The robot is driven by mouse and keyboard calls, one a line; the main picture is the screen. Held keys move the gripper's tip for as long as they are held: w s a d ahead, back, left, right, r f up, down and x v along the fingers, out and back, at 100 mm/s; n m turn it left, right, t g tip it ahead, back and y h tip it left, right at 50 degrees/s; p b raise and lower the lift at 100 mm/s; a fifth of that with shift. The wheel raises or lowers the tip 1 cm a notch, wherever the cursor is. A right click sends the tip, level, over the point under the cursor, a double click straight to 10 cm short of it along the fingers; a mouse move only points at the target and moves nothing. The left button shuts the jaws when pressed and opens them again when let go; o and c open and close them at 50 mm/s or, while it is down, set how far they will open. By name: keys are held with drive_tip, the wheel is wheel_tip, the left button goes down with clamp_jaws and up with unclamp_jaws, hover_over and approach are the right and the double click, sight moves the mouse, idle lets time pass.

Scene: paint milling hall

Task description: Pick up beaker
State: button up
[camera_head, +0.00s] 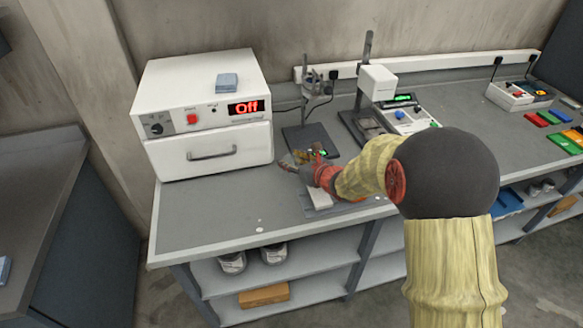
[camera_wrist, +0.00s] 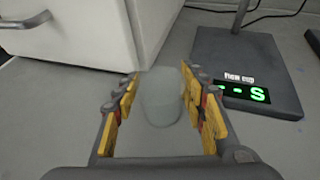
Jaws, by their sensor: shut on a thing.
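My gripper (camera_head: 297,160) is over the grey bench, in front of a small stand, in the head view. In the wrist view its yellow-padded fingers (camera_wrist: 161,90) are shut on a pale, translucent beaker (camera_wrist: 161,100) between them. The beaker looks roughly upright, seen from above. Its base blends with the grey surface, so I cannot tell whether it touches the bench. In the head view I cannot make out the beaker clearly behind the gripper.
A white oven (camera_head: 205,115) reading "Off" stands at the left. The flow cup stand (camera_wrist: 245,65) with a green display is close to the right of my fingers. A second instrument (camera_head: 378,84) stands further right. The bench's front left (camera_head: 200,220) is clear.

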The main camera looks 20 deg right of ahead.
drive_tip(key=shift+c, duration=1.1)
drive_tip(key=shift+r, duration=0.1)
